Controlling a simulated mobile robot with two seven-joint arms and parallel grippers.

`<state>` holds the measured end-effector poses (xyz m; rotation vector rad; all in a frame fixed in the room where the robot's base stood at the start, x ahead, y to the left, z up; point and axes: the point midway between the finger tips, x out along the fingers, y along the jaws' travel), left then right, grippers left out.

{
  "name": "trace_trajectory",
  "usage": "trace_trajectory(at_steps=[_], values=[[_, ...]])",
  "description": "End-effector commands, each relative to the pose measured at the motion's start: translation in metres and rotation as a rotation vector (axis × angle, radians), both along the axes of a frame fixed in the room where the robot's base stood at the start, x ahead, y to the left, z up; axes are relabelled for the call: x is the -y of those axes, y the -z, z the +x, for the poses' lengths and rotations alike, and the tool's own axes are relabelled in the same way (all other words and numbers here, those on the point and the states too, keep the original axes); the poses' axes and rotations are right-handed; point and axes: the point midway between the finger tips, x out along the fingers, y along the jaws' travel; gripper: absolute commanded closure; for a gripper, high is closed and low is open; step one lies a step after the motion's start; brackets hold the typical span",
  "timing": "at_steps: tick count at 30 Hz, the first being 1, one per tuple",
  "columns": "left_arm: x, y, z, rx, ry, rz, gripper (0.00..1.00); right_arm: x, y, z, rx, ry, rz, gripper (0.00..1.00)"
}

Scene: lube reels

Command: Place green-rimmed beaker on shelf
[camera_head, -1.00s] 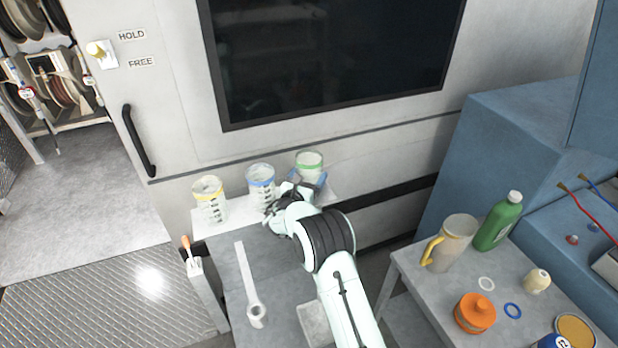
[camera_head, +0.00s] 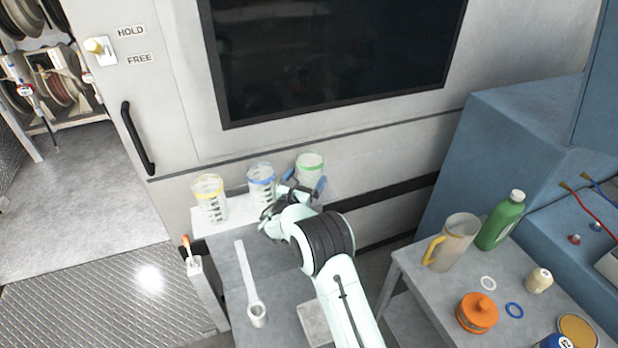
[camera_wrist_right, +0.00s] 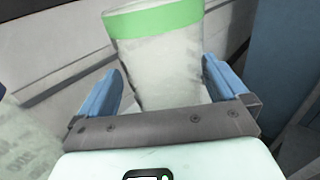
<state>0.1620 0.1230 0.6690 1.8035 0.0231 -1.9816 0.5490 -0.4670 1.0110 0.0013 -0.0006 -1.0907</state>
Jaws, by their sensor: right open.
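The green-rimmed beaker (camera_head: 310,166) stands upright at the right end of a narrow white shelf (camera_head: 238,207) against the wall. It also shows in the right wrist view (camera_wrist_right: 155,55), with its green band at the top. My right gripper (camera_head: 304,183) is open, its blue fingers on either side of the beaker. In the right wrist view the gripper (camera_wrist_right: 160,90) shows a gap between each finger and the beaker. The beaker's base is hidden behind the gripper. My left gripper is not in view.
A blue-rimmed beaker (camera_head: 262,180) stands close left of my right gripper, and a yellow-rimmed beaker (camera_head: 209,197) farther left. On the grey table at right are a jug (camera_head: 452,243), a green bottle (camera_head: 501,220) and an orange pot (camera_head: 477,312).

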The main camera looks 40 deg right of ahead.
Motion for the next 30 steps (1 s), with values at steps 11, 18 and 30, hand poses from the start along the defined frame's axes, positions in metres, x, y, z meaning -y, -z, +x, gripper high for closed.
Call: trace_trajectory(at_steps=[11,18,30], values=[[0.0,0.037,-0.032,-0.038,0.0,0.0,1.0,-0.07,0.007,-0.039,-0.006,-0.002,0.0,0.0],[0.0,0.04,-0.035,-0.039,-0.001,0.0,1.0,-0.086,0.005,-0.047,-0.004,0.001,0.0,0.0],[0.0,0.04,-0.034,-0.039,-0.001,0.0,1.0,-0.086,0.004,-0.047,-0.004,0.002,0.0,0.0]])
